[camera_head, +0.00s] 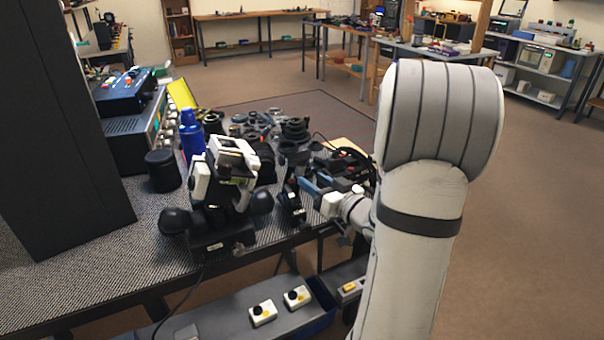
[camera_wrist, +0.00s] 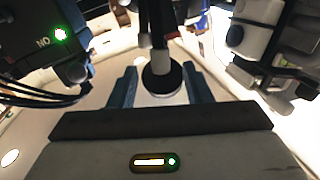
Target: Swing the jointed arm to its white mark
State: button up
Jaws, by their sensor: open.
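My gripper (camera_wrist: 160,84) is open, its two blue-grey fingers apart in the wrist view. A dark rod with a pale lower section and a round black end (camera_wrist: 162,82) shows between the fingers; I cannot tell whether they touch it. It may be part of the jointed arm. In the head view my gripper (camera_head: 313,187) is at the bench's front edge, beside a slim black upright piece (camera_head: 291,203), which is likely the jointed arm. I cannot make out the white mark in either view.
A white-and-black device (camera_head: 233,160) with round black knobs stands left of the gripper. A black box with a green light (camera_wrist: 60,34) and cables is at the wrist view's left. Lens parts (camera_head: 295,130) crowd the bench behind. Boxes with buttons (camera_head: 262,313) sit below.

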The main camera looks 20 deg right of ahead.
aim_at(303, 173)
jog(key=x, duration=0.6)
jog(key=shift+w, duration=0.2)
jog(key=shift+c, duration=0.2)
grip_shut()
